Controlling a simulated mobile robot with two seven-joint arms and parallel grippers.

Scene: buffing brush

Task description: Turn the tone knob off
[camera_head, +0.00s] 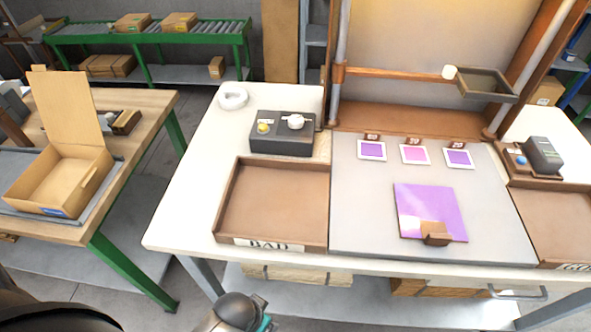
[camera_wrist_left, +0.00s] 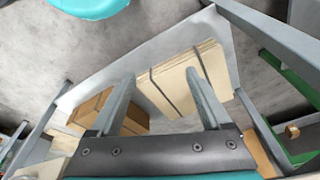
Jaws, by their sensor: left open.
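A dark control box (camera_head: 282,133) sits at the back left of the white table. It has a pale pinkish-white knob (camera_head: 296,121) and a yellow knob (camera_head: 263,127) on top. No label tells which is the tone knob. Part of my left arm (camera_head: 238,308) shows at the bottom of the head view, in front of the table and well away from the box. In the left wrist view my left gripper (camera_wrist_left: 158,74) is open, with nothing between its fingers. It points down at the lower shelf. My right gripper is not in view.
A brown BAD tray (camera_head: 272,203) lies in front of the box. A purple panel (camera_head: 431,211) with a small brown block (camera_head: 436,234) lies on the grey mat (camera_head: 365,225). A white ring (camera_head: 233,96) stands behind. Another device (camera_head: 543,154) has a blue knob. Stacked boards (camera_wrist_left: 185,80) lie on the shelf below.

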